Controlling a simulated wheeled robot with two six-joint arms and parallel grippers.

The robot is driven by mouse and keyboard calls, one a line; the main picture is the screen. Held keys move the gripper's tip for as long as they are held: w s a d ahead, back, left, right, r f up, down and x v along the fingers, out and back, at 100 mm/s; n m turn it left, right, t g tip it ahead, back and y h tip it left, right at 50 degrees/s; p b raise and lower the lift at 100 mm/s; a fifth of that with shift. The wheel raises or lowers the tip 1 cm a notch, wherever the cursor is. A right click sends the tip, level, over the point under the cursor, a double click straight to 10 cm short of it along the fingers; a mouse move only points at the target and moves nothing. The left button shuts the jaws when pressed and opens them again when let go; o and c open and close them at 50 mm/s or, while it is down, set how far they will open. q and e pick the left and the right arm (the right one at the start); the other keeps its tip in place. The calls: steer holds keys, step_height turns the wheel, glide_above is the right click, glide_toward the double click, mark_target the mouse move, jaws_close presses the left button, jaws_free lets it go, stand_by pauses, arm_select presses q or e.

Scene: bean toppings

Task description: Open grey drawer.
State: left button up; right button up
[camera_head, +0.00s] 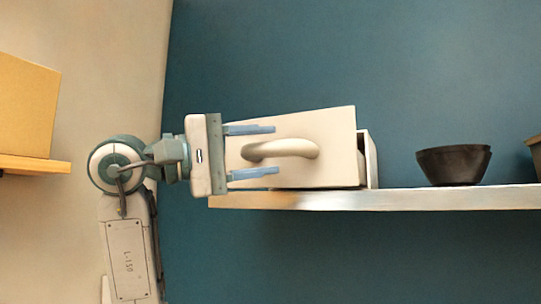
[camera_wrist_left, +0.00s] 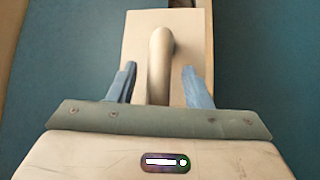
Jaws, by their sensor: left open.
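The drawer (camera_head: 335,130) is a light grey-beige box front on the left end of a shelf, with a rounded handle (camera_head: 290,149) on its face. A narrow part of its casing (camera_head: 371,158) shows behind it at the right. My left gripper (camera_head: 252,151) is open, its two blue fingers above and below the left part of the handle in the head view. In the left wrist view the handle (camera_wrist_left: 160,62) stands between the open fingers (camera_wrist_left: 160,85), with gaps on both sides. The drawer front (camera_wrist_left: 138,42) fills the middle there. My right gripper is not in view.
The shelf (camera_head: 430,198) runs right from under the drawer. A black bowl (camera_head: 453,165) stands on it, and part of another container (camera_head: 537,155) shows at the right edge. A yellow box (camera_head: 25,108) sits on a wooden ledge (camera_head: 40,165) at far left.

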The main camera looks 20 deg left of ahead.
arm_select(q)
steer(key=b+v, duration=0.3)
steer(key=v, duration=0.5)
steer(key=shift+s+a, duration=0.25)
steer(key=shift+a, duration=0.05)
